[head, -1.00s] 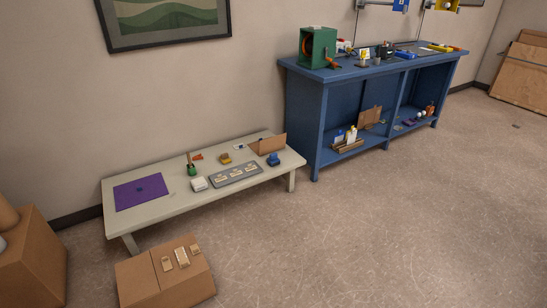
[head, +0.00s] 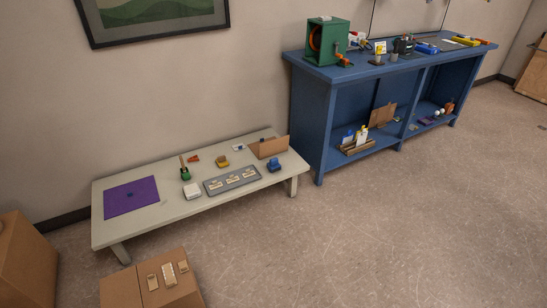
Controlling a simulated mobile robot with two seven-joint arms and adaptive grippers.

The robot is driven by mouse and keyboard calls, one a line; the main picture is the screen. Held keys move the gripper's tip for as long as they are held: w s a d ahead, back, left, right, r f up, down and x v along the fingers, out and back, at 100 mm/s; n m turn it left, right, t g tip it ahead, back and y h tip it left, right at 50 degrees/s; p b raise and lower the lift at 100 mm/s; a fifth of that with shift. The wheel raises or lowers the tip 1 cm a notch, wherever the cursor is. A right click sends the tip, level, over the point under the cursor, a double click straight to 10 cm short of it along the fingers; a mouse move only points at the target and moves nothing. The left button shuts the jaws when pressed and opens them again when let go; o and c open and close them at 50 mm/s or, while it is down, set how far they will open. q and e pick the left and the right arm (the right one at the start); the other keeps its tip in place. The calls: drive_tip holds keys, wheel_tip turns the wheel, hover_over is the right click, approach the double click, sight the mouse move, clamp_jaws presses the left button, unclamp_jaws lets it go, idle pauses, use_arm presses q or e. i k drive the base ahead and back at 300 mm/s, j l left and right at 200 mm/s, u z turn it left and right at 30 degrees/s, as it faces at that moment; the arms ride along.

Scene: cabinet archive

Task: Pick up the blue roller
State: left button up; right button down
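A small dark blue object (head: 274,165), which looks like the blue roller, sits near the right end of the low white table (head: 170,219). Neither of my grippers is in view.
The table also bears a purple mat (head: 131,197), a white block (head: 192,191), a yellow item (head: 222,162) and a green-based item (head: 185,174). A cardboard box (head: 122,290) stands in front. A blue workbench (head: 312,131) stands right. Floor (head: 370,240) is clear at front right.

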sight(274, 165)
drive_tip(key=i+l+u, duration=0.2)
drive_tip(key=i+l, duration=0.75)
drive_tip(key=i, duration=0.35)
drive_tip(key=i+l+u, duration=0.2)
drive_tip(key=i+l, duration=0.9)
drive_tip(key=i, duration=0.15)
